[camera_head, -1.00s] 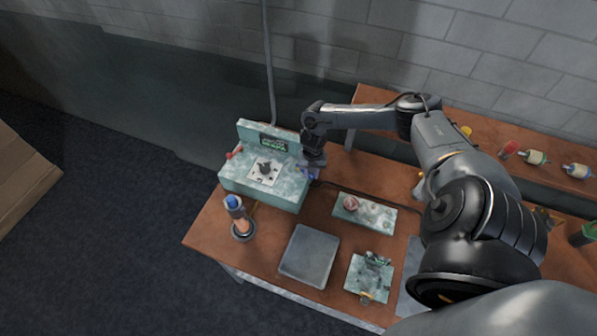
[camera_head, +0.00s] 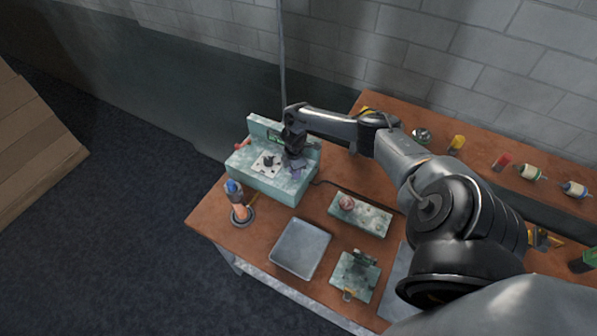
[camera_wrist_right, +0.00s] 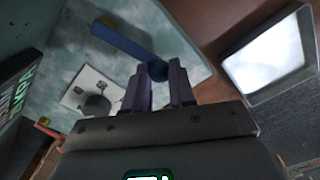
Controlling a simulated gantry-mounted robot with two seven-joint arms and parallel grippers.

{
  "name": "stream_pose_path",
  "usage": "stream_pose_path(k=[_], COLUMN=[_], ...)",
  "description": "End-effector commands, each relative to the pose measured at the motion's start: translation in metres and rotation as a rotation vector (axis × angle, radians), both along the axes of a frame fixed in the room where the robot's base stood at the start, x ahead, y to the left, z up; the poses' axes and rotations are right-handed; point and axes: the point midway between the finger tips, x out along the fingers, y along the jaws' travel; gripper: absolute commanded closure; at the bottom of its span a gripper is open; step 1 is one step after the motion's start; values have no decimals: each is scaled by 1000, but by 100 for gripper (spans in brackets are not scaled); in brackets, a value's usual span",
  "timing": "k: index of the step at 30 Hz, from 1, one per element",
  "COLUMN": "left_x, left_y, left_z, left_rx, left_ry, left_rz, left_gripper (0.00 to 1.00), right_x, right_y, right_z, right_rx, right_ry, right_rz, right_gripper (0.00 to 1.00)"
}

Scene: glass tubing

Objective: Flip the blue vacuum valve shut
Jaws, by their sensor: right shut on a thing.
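The pump unit (camera_head: 262,180) is a pale teal box with a raised back panel at the table's far left. In the right wrist view the blue vacuum valve (camera_wrist_right: 122,42) is a flat blue lever with a dark round end, lying above the teal top. My right gripper (camera_head: 297,168) is over the right part of the box and hides the valve in the head view. In the wrist view its two fingers (camera_wrist_right: 158,88) are at the lever's round end, shut on the valve; the exact contact is partly hidden. My left gripper is not in view.
A red lever (camera_head: 242,144) is at the box's left side, and a dark knob (camera_head: 268,160) sits on a white plate on top. A grey tray (camera_head: 301,248), a teal block (camera_head: 361,214) and a blue-topped item in a stand (camera_head: 236,200) are in front.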

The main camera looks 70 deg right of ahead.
Motion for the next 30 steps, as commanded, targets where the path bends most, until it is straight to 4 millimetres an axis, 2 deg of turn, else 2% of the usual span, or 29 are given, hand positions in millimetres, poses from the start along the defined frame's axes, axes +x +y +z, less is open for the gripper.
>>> stream_pose_path(k=[12, 29, 30], left_x=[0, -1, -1], left_y=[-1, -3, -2], left_z=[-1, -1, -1], left_rx=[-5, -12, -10], left_ry=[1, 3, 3], left_rz=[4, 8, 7], left_gripper=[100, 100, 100], right_x=[15, 16, 16], right_y=[-1, -2, -2], right_z=[0, 0, 0], right_rx=[-1, -3, -3], right_ry=[0, -1, -1], right_rz=[-193, -221, -221], right_gripper=[100, 100, 69])
